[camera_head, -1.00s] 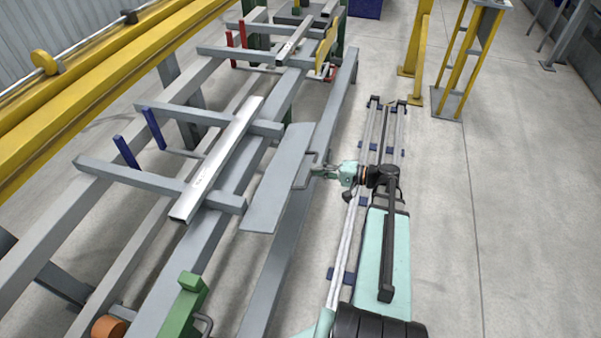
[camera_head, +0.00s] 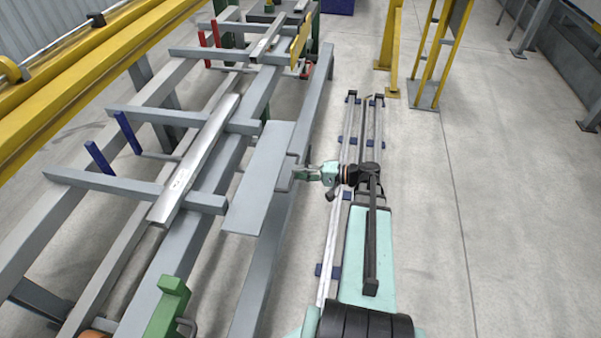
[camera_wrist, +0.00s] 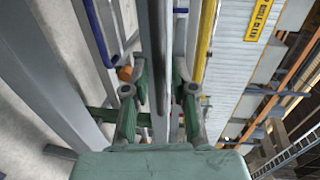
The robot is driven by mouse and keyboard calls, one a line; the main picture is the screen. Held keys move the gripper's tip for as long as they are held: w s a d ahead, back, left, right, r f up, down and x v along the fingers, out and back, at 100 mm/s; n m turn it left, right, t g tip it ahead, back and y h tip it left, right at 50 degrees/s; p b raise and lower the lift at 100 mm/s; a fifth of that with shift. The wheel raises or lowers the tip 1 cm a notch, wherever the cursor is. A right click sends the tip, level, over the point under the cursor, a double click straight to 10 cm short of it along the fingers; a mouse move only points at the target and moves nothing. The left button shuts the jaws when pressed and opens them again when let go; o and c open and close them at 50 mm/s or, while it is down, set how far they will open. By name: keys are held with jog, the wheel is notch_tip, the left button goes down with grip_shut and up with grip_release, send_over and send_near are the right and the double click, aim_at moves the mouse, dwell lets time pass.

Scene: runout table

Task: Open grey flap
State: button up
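The grey flap (camera_head: 261,180) is a long flat plate along the right side of the runout table, lying close to level. A thin bent handle (camera_head: 286,174) shows at its right edge. My gripper (camera_head: 298,174) is at that edge, close to the handle; I cannot tell whether they touch. In the wrist view my gripper (camera_wrist: 160,82) has its two green fingers apart. A grey bar (camera_wrist: 159,50) runs between them, with gaps on both sides. The ends of the fingers partly blend into the background.
The table frame (camera_head: 290,225) runs alongside my arm. A long metal profile (camera_head: 195,165) lies on the crossbars. Blue posts (camera_head: 98,157) and a green block (camera_head: 166,310) stand on the frame. A yellow stand (camera_head: 437,50) is at the back.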

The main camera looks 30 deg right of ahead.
dwell(0.3)
jog(key=v, duration=1.2)
jog(key=shift+f, duration=0.1)
jog(key=s+a+f+g+h, duration=0.1)
jog(key=s+a+f+g, duration=0.3)
jog(key=f, duration=0.3)
jog(key=s+a+f+g+h, duration=0.1)
jog(key=s+a+f+g, duration=0.25)
jog(key=a+f, duration=0.35)
jog(key=s+a+f+g+h, duration=0.15)
jog(key=a+f+g, duration=0.25)
jog(key=f, duration=0.4)
jog(key=s+a+f+n+g+h, duration=0.45)
jog(key=s+a, duration=0.35)
jog(key=s, duration=0.2)
jog(key=s+a+f+n+g+h, duration=0.45)
jog(key=s+a, duration=0.25)
jog(key=s, duration=0.4)
jog(key=w+r+t+p, duration=0.2)
jog(key=w+r+p, duration=0.2)
jog(key=r+p, duration=1.1)
jog(key=y+p, duration=0.1)
jog(key=p, duration=0.3)
jog(key=shift+r, duration=0.15)
